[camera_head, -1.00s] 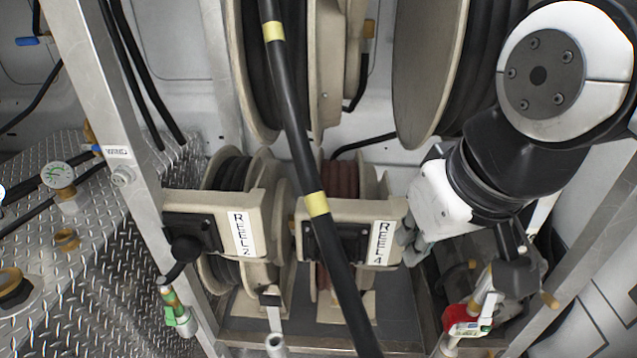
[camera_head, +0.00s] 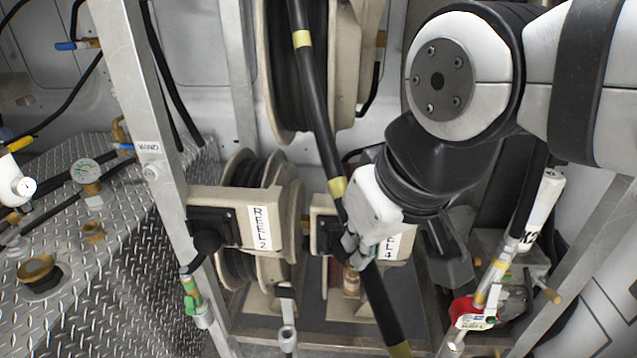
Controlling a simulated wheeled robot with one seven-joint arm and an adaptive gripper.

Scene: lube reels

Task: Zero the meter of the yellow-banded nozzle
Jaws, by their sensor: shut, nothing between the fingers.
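Two nozzles hang at the front of the reel frame. The right nozzle (camera_head: 492,285) has a red part (camera_head: 472,312) and yellowish parts above it; its small meter display is too small to read. My gripper (camera_head: 356,252) is shut and empty, pointing down in front of the REEL 4 bracket, close to the thick black hose. It is apart from both nozzles, and its fingertips are partly hard to make out.
The black hose with yellow bands (camera_head: 316,108) runs diagonally through the middle, beside my gripper. Reel 2 (camera_head: 240,215) and its bracket stand to the left. A metal post (camera_head: 147,130) and a diamond-plate deck with a gauge (camera_head: 86,172) lie further left.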

